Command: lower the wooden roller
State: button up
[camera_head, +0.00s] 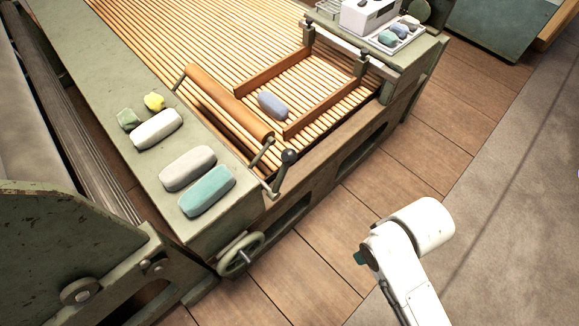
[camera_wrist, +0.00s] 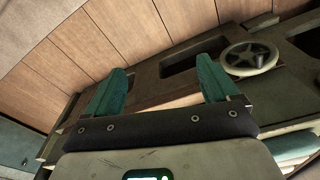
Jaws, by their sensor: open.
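The wooden roller (camera_head: 229,102) is an orange-brown bar across the slatted apron (camera_head: 160,40) in the head view. Its near end meets a metal bracket beside a crank lever with a dark round knob (camera_head: 289,157). A dark gap shows under the roller, so it appears to sit above the slats. My gripper (camera_wrist: 163,66) is open in the wrist view, with two teal fingers apart and nothing between them. In the head view my white arm is at the lower right, away from the lever; only a teal bit of the gripper shows.
A green spoked handwheel (camera_head: 241,254) sits low on the machine's side; it also shows in the wrist view (camera_wrist: 251,58). A wooden frame (camera_head: 325,110) holds a blue-grey bundle (camera_head: 272,105). Several bundles lie on the green ledge (camera_head: 100,100). The plank floor (camera_head: 330,235) beside the machine is clear.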

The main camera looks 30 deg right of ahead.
jog(key=shift+c, duration=0.6)
jog(key=w+a+f+t+b, duration=0.1)
jog(key=w+f+t+y+b, duration=0.1)
jog(key=w, duration=0.1)
jog(key=w+a+f+y+b, duration=0.1)
jog(key=w, duration=0.1)
jog(key=shift+w+a+n+t, duration=0.15)
jog(key=shift+a+n+t, duration=0.15)
jog(key=shift+a+t, duration=0.1)
jog(key=c, duration=0.3)
jog(key=m+t+y+b, duration=0.3)
jog(key=m+t+b, duration=0.2)
jog(key=t+b, duration=0.65)
send_near(284, 152)
notch_tip(284, 152, down, 4)
jog(key=t+p, duration=0.2)
jog(key=p, duration=0.1)
jog(key=shift+c, duration=0.2)
jog(key=x, duration=0.3)
jog(key=p+x, duration=0.1)
jog(key=x, duration=0.3)
jog(key=p+x, duration=0.1)
jog(key=x, duration=0.2)
jog(key=shift+w+d+r, duration=0.15)
jog(key=shift+w+r, duration=0.1)
jog(key=shift+w, duration=0.25)
grip_shut()
